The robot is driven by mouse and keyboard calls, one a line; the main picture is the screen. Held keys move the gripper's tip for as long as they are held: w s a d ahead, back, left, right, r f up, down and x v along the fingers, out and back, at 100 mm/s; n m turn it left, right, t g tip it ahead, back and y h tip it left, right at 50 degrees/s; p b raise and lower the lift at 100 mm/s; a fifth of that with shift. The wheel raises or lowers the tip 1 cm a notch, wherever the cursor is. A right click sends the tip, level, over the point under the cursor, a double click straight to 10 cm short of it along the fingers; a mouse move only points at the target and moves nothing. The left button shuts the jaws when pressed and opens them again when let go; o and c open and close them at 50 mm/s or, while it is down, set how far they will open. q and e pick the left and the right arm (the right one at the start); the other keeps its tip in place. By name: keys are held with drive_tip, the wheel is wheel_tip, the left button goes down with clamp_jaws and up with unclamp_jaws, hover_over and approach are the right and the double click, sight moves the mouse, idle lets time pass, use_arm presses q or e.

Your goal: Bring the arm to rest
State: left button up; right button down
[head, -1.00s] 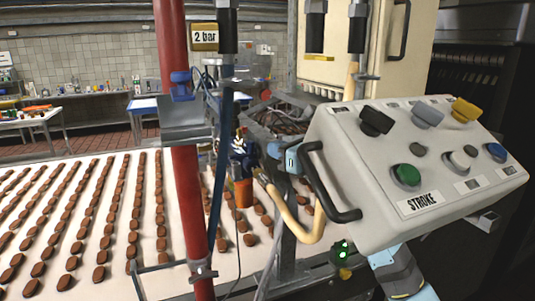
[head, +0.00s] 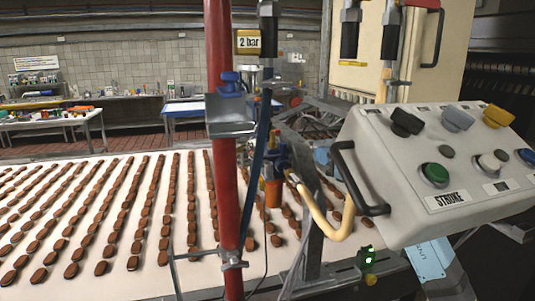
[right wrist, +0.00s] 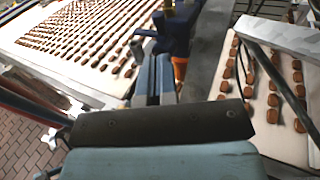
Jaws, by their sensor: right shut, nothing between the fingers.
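My right gripper (right wrist: 154,80) is shut and empty in the right wrist view. Its blue-grey fingers point toward a dark blue fitting (right wrist: 178,32) with an orange part (right wrist: 180,68) beneath it. In the head view, a light blue part of my right gripper (head: 322,156) shows between the blue fitting (head: 279,157) and the control box handle; its fingertips are hard to make out there. My right arm (head: 431,259) passes behind and below the control box, which hides much of it. My left gripper is not in view.
The grey control box (head: 420,222) with coloured knobs and a black handle (head: 362,190) stands close at the right. A red pipe (head: 222,170) rises left of centre. A cream hose (head: 325,224) curves near the gripper. Rows of brown biscuits cover the white conveyor (head: 130,285).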

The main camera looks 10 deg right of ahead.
drive_tip(key=s+a+f+m+t+y, duration=0.1)
drive_tip(key=s+f+m+t, duration=0.15)
drive_tip(key=s+m, duration=0.3)
drive_tip(key=s+a+f+m+t+y, duration=0.1)
drive_tip(key=s+a+m+t, duration=0.1)
drive_tip(key=s+m+t, duration=0.3)
drive_tip(key=s+d+f+m+g+h, duration=0.4)
drive_tip(key=f+m+h, duration=0.45)
drive_tip(key=m, duration=0.45)
drive_tip(key=s+d+f+m+g+h, duration=0.2)
drive_tip(key=s+d+f+m+h, duration=0.35)
drive_tip(key=f+m+h, duration=0.5)
drive_tip(key=s+a+f+m+g+y, duration=0.35)
drive_tip(key=s+f+g, duration=0.4)
drive_tip(key=s, duration=0.45)
drive_tip(key=s+a+f+m+g+y, duration=0.3)
drive_tip(key=s+a+f+g+y, duration=0.4)
drive_tip(key=s, duration=0.5)
drive_tip(key=w+a+f+t+p, duration=0.1)
drive_tip(key=w+a+f+t, duration=0.1)
drive_tip(key=f, duration=0.4)
drive_tip(key=w+a+f+n+t+p, duration=0.1)
drive_tip(key=w+a+f+t, duration=0.1)
drive_tip(key=w+f+t, duration=0.2)
drive_tip(key=f+t+y, duration=0.1)
drive_tip(key=t, duration=0.1)
drive_tip(key=shift+w+f+t+p, duration=0.25)
drive_tip(key=shift+f+t+p, duration=0.15)
